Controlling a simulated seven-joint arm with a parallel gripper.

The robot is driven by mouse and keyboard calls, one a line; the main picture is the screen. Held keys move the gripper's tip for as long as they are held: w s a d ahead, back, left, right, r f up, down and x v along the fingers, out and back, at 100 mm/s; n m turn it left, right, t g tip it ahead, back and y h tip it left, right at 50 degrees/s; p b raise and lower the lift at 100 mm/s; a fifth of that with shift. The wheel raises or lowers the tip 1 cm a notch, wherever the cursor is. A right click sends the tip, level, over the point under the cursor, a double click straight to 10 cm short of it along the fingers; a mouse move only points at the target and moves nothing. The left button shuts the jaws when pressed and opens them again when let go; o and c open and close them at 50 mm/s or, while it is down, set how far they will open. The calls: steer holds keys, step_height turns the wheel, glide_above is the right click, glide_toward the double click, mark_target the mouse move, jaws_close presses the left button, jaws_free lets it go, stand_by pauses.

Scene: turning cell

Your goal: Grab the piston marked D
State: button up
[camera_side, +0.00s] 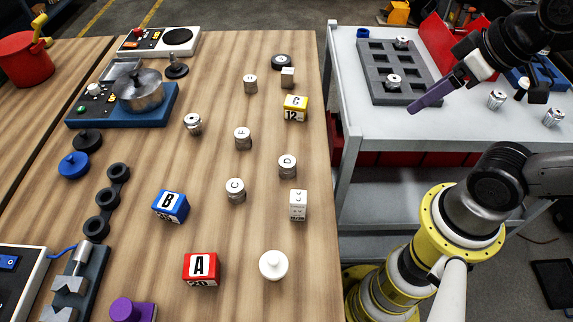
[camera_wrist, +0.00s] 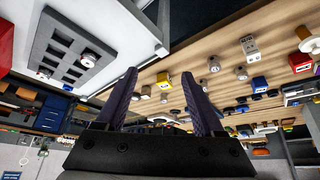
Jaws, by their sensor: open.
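The piston marked D (camera_side: 287,166) is a short silver cylinder standing upright on the wooden table, its letter on top. It is right of the C piston (camera_side: 235,190) and behind the white box (camera_side: 298,205). My gripper (camera_side: 412,106) is raised near the grey cart at the right, well apart from the D piston. In the wrist view its two dark purple fingers (camera_wrist: 158,76) are spread with nothing held between them. Several small cylinders show in that view, but their letters are too small to read.
The F piston (camera_side: 243,138), yellow C block (camera_side: 295,108), blue B block (camera_side: 170,206), red A block (camera_side: 201,269) and white knob (camera_side: 273,265) stand around on the table. The cart bears a grey slotted tray (camera_side: 372,60). A gap separates table and cart.

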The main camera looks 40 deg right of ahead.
steer(key=shift+o, duration=0.4)
steer(key=w+a+r+n, duration=0.1)
steer(key=w+r+n, duration=0.3)
steer(key=n, duration=0.2)
steer(key=n+g, duration=0.6)
steer(key=n, duration=0.5)
glide_above(287, 161)
step_height(287, 161, down, 8)
steer(key=f, duration=0.7)
steer(key=shift+s+d+f, duration=0.15)
steer(key=shift+d+f, duration=0.15)
steer(key=shift+f, duration=0.1)
steer(key=shift+a+f, duration=0.15)
steer(key=shift+f, duration=1.25)
steer(key=shift+a+f, duration=0.15)
steer(key=shift+f, duration=1.25)
jaws_close()
